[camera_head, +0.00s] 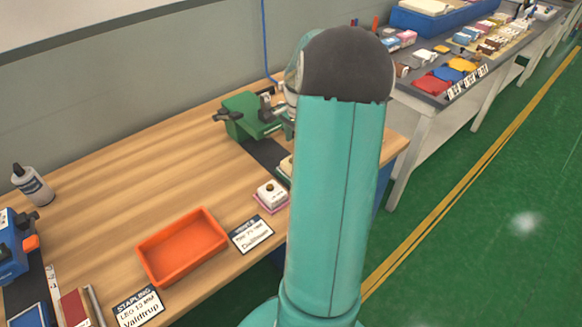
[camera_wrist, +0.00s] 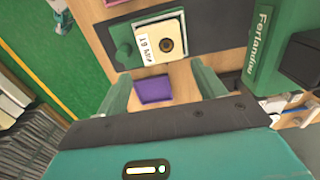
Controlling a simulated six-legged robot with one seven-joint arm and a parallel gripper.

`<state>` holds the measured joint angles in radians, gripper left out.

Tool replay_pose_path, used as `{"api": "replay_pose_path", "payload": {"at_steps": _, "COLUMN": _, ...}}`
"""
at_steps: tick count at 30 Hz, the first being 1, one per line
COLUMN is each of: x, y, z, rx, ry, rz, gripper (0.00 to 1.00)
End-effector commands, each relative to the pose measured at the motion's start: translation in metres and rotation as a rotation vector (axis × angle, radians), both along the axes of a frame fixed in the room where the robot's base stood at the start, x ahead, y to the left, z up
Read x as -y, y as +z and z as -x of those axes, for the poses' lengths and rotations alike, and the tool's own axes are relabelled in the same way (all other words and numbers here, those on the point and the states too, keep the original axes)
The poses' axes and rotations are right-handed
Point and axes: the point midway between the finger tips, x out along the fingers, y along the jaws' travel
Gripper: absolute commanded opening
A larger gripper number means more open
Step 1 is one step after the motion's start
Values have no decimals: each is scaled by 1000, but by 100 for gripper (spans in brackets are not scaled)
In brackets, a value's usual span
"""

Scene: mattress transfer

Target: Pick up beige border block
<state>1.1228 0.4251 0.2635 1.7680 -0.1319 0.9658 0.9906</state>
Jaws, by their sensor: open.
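A beige block (camera_wrist: 148,38) with a dark round spot and a white label lies on a dark strip in the wrist view, beside a green knob. My gripper (camera_wrist: 161,72) is open, its two green fingers apart and pointing towards the block, with nothing held between them. The block is just beyond the fingertips in the picture; I cannot tell the distance. In the head view, a beige edge (camera_head: 286,165) shows beside my arm and may be the same block.
A purple piece (camera_wrist: 153,89) shows between my fingers on the wooden bench. In the head view, a green machine (camera_head: 250,116), a pink-edged white block (camera_head: 270,196) and an orange tray (camera_head: 181,247) are on the bench. The left middle of the bench is clear.

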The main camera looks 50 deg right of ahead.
Motion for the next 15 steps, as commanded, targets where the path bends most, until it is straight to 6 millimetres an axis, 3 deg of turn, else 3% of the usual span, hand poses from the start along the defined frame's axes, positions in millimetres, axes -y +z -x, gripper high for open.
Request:
{"api": "replay_pose_path", "payload": {"at_steps": 3, "x": -1, "y": -23, "z": 0, "rx": -1, "ry": 1, "rz": -3, "gripper": 69}}
{"api": "replay_pose_path", "payload": {"at_steps": 11, "x": -2, "y": -45, "z": -4, "rx": 0, "ry": 4, "rz": -2, "gripper": 69}}
{"api": "replay_pose_path", "payload": {"at_steps": 15, "x": -5, "y": -66, "z": -6, "rx": 0, "ry": 4, "rz": -4, "gripper": 69}}
